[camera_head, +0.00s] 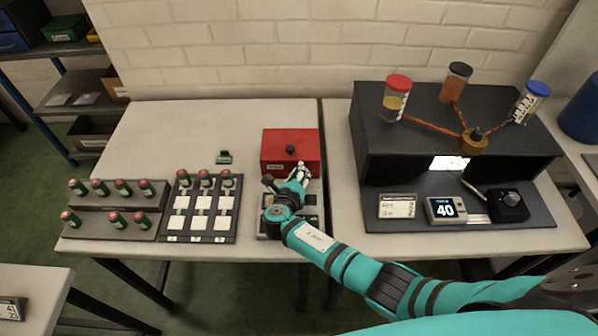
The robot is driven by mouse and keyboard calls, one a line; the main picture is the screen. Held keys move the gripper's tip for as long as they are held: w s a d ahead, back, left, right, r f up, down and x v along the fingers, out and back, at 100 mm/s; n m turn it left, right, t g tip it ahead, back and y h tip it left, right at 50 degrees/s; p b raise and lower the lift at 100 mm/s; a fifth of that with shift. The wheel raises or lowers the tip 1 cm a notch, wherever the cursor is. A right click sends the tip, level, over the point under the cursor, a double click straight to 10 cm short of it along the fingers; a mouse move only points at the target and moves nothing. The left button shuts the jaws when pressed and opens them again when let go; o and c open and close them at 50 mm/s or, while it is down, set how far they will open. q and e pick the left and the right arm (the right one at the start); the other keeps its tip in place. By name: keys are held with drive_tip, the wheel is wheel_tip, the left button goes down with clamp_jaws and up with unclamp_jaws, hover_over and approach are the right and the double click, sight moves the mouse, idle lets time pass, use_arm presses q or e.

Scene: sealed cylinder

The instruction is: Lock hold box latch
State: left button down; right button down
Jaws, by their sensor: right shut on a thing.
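The hold box is a red box (278,138) on the left table, near its right edge. It has a round black knob (290,150) and a small white label on its front. My right gripper (303,169) is at the front right of the red box and is shut on a small part there, apparently the latch. The fingers hide most of that part, so its position cannot be made out. My right arm reaches in from the lower right. My left gripper is not in view.
Left of the box are a small green item (224,157), a black tray with white squares (198,222), and a dark rack of green, red-topped cylinders (117,220). A grey device lies partly under my right wrist. A black bench with jars (440,150) and a display (446,209) stands right.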

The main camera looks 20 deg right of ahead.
drive_tip(key=c, duration=1.4)
unclamp_jaws()
drive_tip(key=shift+o, duration=0.2)
drive_tip(key=v, duration=1.2)
drive_tip(key=shift+s, duration=0.1)
